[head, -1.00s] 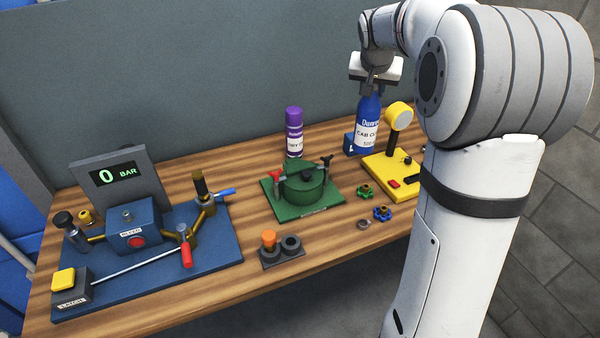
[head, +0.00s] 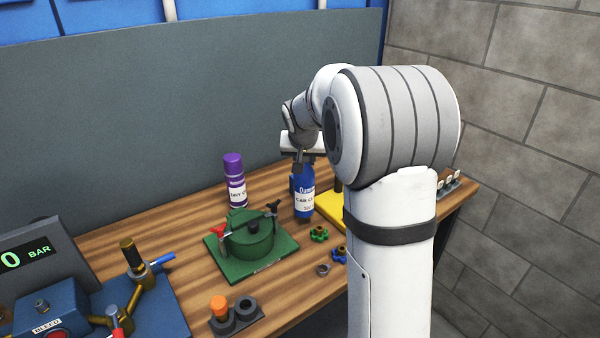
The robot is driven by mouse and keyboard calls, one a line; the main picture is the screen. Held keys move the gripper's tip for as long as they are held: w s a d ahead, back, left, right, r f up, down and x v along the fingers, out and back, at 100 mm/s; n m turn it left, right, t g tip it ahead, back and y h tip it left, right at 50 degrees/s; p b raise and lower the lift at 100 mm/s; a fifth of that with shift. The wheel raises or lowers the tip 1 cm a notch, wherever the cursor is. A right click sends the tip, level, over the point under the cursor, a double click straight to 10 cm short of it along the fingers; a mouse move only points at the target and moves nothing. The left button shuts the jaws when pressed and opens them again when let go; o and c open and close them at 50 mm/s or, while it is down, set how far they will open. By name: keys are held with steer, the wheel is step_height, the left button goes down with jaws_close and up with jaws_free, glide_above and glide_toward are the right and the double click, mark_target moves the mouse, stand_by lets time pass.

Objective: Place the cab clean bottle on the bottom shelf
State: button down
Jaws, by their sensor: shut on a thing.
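The cab clean bottle (head: 304,194) is blue with a white label and stands upright at the right part of the wooden bench. My gripper (head: 301,163) is over its top and shut on it. I cannot tell whether the bottle's base touches the bench. My arm hides part of the area to its right. No bottom shelf can be made out in this view.
A purple spray can (head: 235,182) stands left of the bottle. A green pot fixture (head: 250,240) sits in front, with small green and blue knobs (head: 319,233) nearby. A yellow board (head: 331,206) is partly behind my arm. A grey panel (head: 180,110) backs the bench.

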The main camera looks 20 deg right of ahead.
mark_target(305, 170)
steer(key=shift+f, duration=1.75)
steer(key=shift+f, duration=0.15)
steer(key=c, duration=1.1)
jaws_free()
